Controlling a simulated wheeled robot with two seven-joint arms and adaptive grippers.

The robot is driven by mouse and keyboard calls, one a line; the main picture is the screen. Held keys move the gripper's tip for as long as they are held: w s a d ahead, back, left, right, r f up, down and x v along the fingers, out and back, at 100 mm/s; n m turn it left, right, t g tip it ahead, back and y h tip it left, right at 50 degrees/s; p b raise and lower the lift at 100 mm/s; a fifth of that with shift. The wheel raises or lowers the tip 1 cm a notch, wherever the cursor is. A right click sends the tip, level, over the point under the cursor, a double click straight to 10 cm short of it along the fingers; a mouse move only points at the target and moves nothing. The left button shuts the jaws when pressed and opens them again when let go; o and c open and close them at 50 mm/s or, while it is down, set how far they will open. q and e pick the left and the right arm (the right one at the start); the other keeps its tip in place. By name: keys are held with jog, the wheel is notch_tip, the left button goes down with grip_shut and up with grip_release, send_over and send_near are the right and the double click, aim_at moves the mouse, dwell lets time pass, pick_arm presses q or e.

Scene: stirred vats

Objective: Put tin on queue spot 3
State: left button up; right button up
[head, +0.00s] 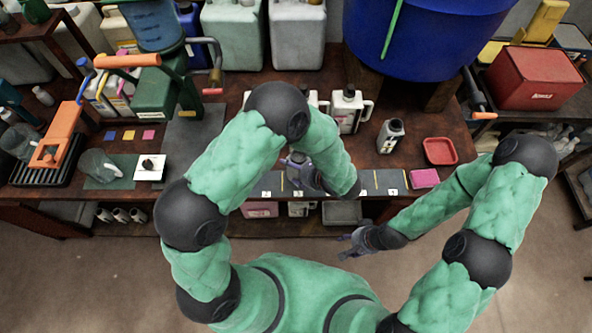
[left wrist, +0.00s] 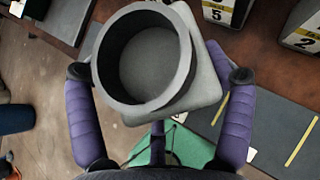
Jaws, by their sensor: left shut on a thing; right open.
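My left gripper (head: 300,170) is over the front edge of the bench, partly covered by my forearm. In the left wrist view the left gripper (left wrist: 158,100) is shut on a grey tin (left wrist: 200,85) with a wide round open mouth and a squarish body. The tin's base is hidden in that view. The dark queue strip (head: 375,180) with yellow dividing lines and small white number tags runs along the bench's front edge. The strip also shows in the left wrist view (left wrist: 270,130). My right gripper (head: 352,243) is open and empty in front of the bench.
A white jug (head: 348,110) and a grey labelled bottle (head: 390,135) stand behind the strip. A red tray (head: 439,151) and a pink block (head: 425,178) are to the right. A large blue vat (head: 425,40) stands at the back. Containers marked 5 (left wrist: 225,12) and 2 (left wrist: 303,35) stand near the tin.

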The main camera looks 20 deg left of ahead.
pick_arm(q)
jog(key=shift+f, duration=0.9)
jog(key=shift+r, duration=0.1)
jog(key=shift+f+b, duration=0.2)
jog(key=shift+b, duration=0.15)
jog(key=o, duration=1.3)
jog(key=shift+r, duration=0.15)
